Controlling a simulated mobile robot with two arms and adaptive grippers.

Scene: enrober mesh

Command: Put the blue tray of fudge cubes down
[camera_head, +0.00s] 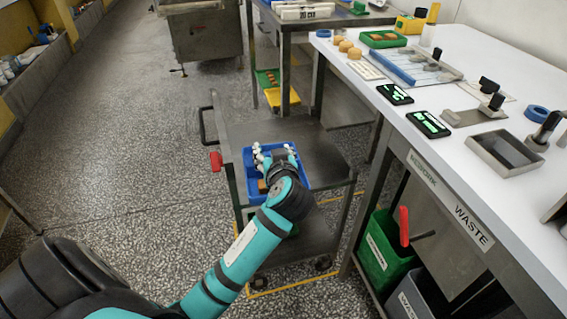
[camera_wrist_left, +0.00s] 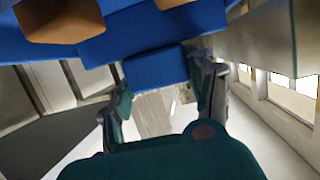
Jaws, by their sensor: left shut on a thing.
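The blue tray (camera_head: 304,176) is over the left part of the top of a grey metal trolley (camera_head: 325,158); I cannot tell whether it touches that surface. An orange-brown fudge cube (camera_head: 263,186) and several small whitish pieces (camera_head: 258,155) show in it. My left gripper (camera_head: 283,160) reaches over the tray and hides part of it. In the left wrist view, the left gripper (camera_wrist_left: 163,90) is shut on the blue tray's wall (camera_wrist_left: 155,66), with brown cubes (camera_wrist_left: 60,18) beyond. My right gripper is not in view.
The trolley has a black handle (camera_head: 206,126) and a red knob (camera_head: 216,161) at its left. A white worktable (camera_head: 455,160) stands at the right, with a green tray (camera_head: 383,39) and black displays (camera_head: 428,124). The trolley top right of the tray is bare.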

